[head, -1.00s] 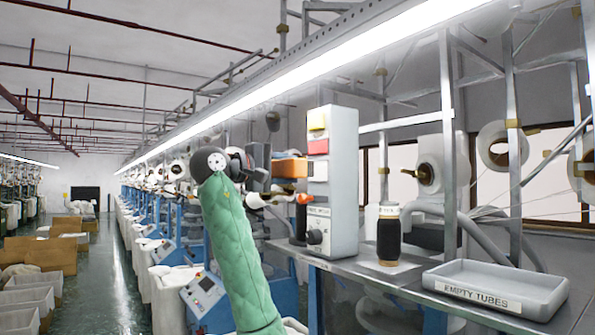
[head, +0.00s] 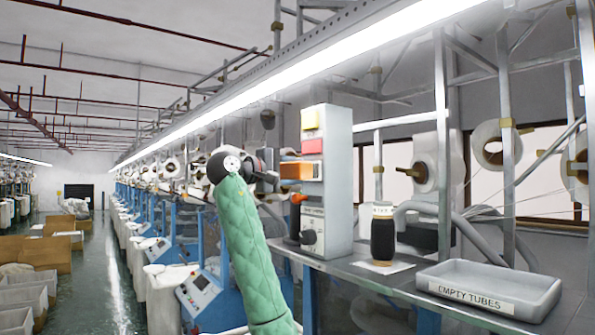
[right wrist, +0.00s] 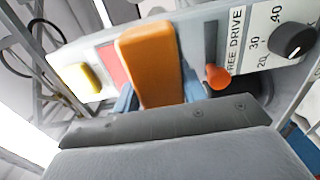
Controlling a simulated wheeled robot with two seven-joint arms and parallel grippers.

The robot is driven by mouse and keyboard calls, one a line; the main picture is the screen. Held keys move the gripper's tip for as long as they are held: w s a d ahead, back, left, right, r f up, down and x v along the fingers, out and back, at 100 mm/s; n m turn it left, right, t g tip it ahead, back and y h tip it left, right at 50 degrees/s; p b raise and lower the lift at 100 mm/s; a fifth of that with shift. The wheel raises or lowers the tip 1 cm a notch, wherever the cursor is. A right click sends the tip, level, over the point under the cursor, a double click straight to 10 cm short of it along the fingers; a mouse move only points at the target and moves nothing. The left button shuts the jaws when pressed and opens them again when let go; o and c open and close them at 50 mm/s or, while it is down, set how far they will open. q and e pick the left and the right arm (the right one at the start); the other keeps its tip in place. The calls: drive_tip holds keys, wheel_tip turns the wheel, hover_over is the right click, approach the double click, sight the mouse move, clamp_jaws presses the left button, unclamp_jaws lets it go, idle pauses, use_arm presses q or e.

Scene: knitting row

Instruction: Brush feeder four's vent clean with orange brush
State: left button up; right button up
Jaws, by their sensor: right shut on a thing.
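The orange brush (head: 297,170) shows as an orange block at the left face of the grey control box (head: 339,175). My right gripper (head: 275,178), on the green-sleeved arm, is shut on it. In the right wrist view the brush (right wrist: 150,62) stands between the fingers, in front of the box's face, beside a red panel (right wrist: 113,64). I cannot tell whether it touches the face. No vent is visible; the brush and gripper cover part of the face. No feeder number is readable. My left gripper is not in view.
The box also has a yellow button (head: 311,118), an orange lever (head: 298,198) and a black dial (head: 308,238). A dark yarn spool (head: 383,238) and a grey tray (head: 490,290) marked EMPTY TUBES stand on the shelf. A metal post (head: 442,150) rises behind.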

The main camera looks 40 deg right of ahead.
drive_tip(key=shift+w+d, duration=0.15)
drive_tip(key=shift+w, duration=1.05)
drive_tip(key=shift+w+d, duration=0.1)
drive_tip(key=shift+w, duration=1.1)
drive_tip(key=shift+s+d, duration=0.1)
drive_tip(key=shift+d, duration=0.95)
drive_tip(key=shift+s+b, duration=0.1)
drive_tip(key=shift+b, duration=0.2)
